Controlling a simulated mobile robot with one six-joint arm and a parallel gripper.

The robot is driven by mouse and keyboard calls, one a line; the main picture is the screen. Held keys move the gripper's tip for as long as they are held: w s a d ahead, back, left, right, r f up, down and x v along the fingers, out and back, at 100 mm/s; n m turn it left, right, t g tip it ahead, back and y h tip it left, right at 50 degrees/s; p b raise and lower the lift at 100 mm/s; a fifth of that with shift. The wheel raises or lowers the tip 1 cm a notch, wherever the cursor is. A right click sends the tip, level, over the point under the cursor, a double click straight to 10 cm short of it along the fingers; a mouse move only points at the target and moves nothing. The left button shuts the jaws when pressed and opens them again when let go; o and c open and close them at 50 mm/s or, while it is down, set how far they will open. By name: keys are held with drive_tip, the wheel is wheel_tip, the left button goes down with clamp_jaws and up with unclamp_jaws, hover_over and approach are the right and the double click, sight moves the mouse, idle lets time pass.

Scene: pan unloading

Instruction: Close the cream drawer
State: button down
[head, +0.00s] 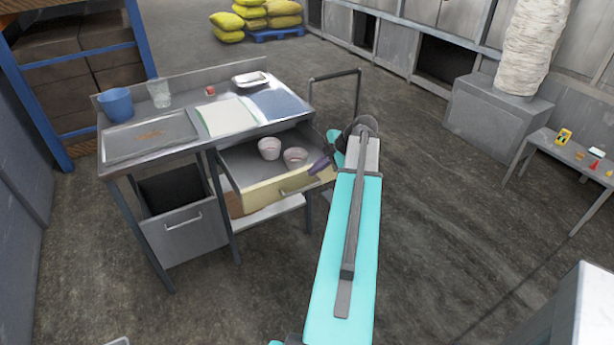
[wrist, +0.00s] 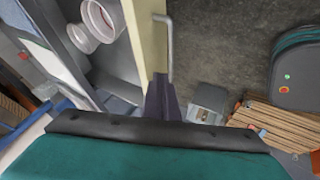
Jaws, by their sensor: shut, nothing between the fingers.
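The cream drawer (head: 270,194) is pulled out from under the metal workbench. Its cream front and bar handle (head: 297,188) face the open floor. Two whitish cups stand inside it, a left one (head: 269,148) and a right one (head: 295,157). My gripper (head: 320,165) is shut and empty at the right end of the drawer front. The wrist view shows the dark fingers (wrist: 160,85) close to the cream front (wrist: 149,45), beside the handle (wrist: 169,45). I cannot tell whether they touch it.
On the bench top are a blue bucket (head: 116,103), a clear container (head: 158,93), a tray (head: 150,136), and a white dish (head: 250,80). A grey bin drawer (head: 186,232) sits lower left. A small table (head: 570,155) stands right.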

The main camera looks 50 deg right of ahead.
drive_tip(key=p, duration=0.3)
approach(292, 188)
drive_tip(key=shift+x, duration=2.35)
drive_tip(key=shift+s+f, duration=0.1)
drive_tip(key=shift+f, duration=0.05)
drive_tip(key=shift+d, duration=0.1)
